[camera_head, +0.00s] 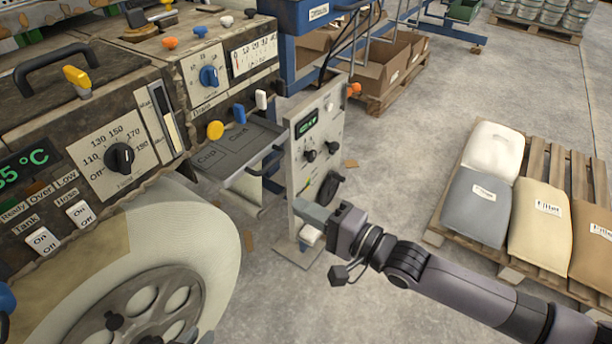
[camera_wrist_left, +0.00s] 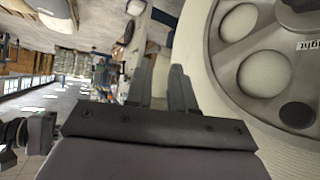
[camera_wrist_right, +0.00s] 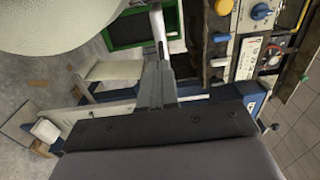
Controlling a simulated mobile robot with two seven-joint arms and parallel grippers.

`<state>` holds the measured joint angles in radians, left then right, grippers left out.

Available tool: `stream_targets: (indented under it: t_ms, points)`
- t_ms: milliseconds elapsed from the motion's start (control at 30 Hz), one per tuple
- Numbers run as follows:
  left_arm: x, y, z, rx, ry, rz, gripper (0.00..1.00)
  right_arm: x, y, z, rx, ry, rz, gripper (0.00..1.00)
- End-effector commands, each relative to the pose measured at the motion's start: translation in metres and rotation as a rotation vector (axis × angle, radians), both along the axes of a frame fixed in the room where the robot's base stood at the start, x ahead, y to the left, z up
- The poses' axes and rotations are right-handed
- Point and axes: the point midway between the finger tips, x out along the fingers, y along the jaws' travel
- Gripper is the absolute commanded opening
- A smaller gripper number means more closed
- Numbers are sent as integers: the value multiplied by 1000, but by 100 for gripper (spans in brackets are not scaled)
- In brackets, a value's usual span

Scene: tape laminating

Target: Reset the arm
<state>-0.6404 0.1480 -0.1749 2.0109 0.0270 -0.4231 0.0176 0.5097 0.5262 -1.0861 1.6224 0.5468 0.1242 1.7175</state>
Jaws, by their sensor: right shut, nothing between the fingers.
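My right gripper (camera_head: 310,210) reaches in from the right in the head view, in front of the lower part of the grey control panel (camera_head: 301,160) with its green display and dark knobs. In the right wrist view its fingers (camera_wrist_right: 156,84) are together with nothing between them. A pale bar (camera_wrist_right: 158,28) shows beyond their tips; I cannot tell whether they touch it. My left gripper (camera_wrist_left: 162,88) shows in the left wrist view with its two fingers apart and empty, beside a large pale wheel (camera_wrist_left: 265,60). I cannot make out the left gripper in the head view.
The machine with a temperature dial (camera_head: 119,157) and switches fills the left, above a large pale roll (camera_head: 190,240). A pallet (camera_head: 565,165) with several sacks stands at right. Cardboard boxes (camera_head: 385,72) stand at the back. Floor between panel and pallet is mostly clear.

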Motion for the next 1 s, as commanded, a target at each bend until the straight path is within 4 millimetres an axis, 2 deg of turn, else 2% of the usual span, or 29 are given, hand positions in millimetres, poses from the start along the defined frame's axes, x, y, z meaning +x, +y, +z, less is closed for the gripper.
stream_targets:
  t_ms: [200, 333, 467, 567, 767, 1000]
  points:
    - [0, 0, 1, 1, 2, -1, 23, -2, 0, 0, -4, -6, -3, 0]
    - [-1, 0, 8, 1, 2, -1, 23, -11, 3, 1, -49, -56, -24, 0]
    - [-1, 1, 21, 4, -1, -1, 23, -27, 2, 0, -158, -156, -77, 0]
    - [-1, 1, 29, 7, -3, -2, 23, -39, -7, -4, -278, -238, -133, 0]
    - [-3, 5, 42, 16, -2, 2, 23, -63, -42, -22, -586, -357, -227, 0]
    - [-3, 9, 62, 24, -8, 7, 23, -111, -111, -57, -1056, -408, -240, 0]
